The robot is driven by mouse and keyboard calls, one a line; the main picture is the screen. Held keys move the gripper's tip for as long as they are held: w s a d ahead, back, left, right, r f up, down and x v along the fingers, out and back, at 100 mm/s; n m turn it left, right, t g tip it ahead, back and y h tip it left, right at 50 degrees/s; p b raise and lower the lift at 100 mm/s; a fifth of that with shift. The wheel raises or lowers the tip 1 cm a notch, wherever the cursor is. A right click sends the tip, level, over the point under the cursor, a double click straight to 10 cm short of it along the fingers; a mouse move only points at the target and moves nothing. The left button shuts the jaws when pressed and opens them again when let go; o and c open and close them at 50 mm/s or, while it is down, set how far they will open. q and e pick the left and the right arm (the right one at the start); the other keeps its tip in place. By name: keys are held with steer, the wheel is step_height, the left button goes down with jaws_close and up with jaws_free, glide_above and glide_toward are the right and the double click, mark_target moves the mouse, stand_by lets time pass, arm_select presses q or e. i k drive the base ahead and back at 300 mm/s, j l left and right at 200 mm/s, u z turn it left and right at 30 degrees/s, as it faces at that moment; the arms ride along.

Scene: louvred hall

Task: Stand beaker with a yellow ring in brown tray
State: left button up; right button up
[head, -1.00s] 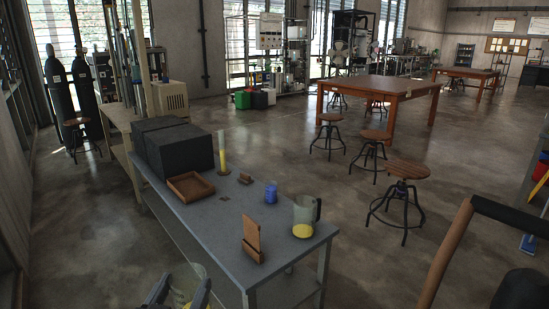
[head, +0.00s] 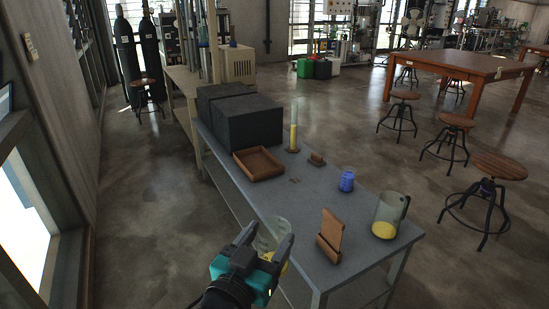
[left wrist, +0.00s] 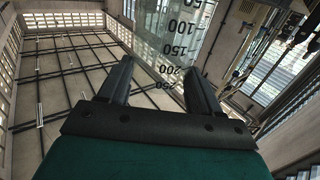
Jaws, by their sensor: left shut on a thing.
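A clear beaker (head: 271,230) with yellow low on it is between the fingers of my left gripper (head: 266,243). The gripper is shut on it, in front of the bench's near long edge. In the left wrist view the beaker's glass (left wrist: 172,38) with black graduation marks shows beyond the fingers (left wrist: 158,85). The fingers hide part of the beaker, and I cannot tell whether all the yellow is a ring. The brown tray (head: 279,174) lies empty on the bench, farther back than the gripper. My right gripper is not in view.
Stools stand at the right.

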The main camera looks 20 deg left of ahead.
mark_target(258, 162)
steer(key=i+j+z, duration=0.15)
steer(key=j, duration=0.3)
steer(key=i+j+z, duration=0.15)
steer(key=i+j, duration=0.15)
steer(key=j, duration=0.2)
steer(key=i+j+z, duration=0.15)
steer(key=j, duration=0.4)
steer(key=i+j+z, duration=0.15)
steer(key=j, duration=0.35)
steer(key=i+j+z, duration=0.15)
steer(key=j, duration=0.4)
steer(key=i+j+z, duration=0.15)
steer(key=j, duration=0.4)
steer(key=j+z, duration=0.15)
steer(key=j, duration=0.45)
